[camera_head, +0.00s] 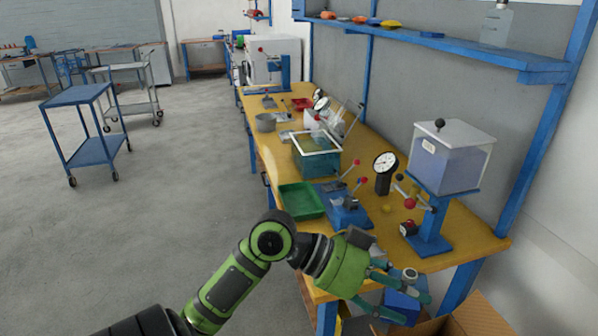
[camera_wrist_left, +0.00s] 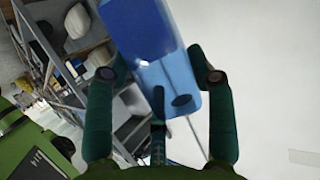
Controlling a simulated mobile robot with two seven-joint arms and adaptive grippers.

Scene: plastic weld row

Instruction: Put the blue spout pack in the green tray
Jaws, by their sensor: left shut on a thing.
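The blue spout pack (camera_head: 408,300) is between the fingers of my left gripper (camera_head: 415,308), beyond the near end of the yellow bench. A pale round cap shows at its upper end. In the left wrist view the blue pack (camera_wrist_left: 150,35) fills the gap between the two dark green fingers of my left gripper (camera_wrist_left: 160,76), which is shut on it. The green tray (camera_head: 301,201) lies on the left edge of the bench, farther away than the gripper, and looks empty. My right gripper is out of view.
A blue press fixture (camera_head: 345,208) stands just right of the tray, with a dial gauge (camera_head: 385,172) behind it. A teal tank (camera_head: 316,158) is beyond the tray. A clear-box machine (camera_head: 448,165) stands at right. A cardboard box (camera_head: 475,318) is below the bench end.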

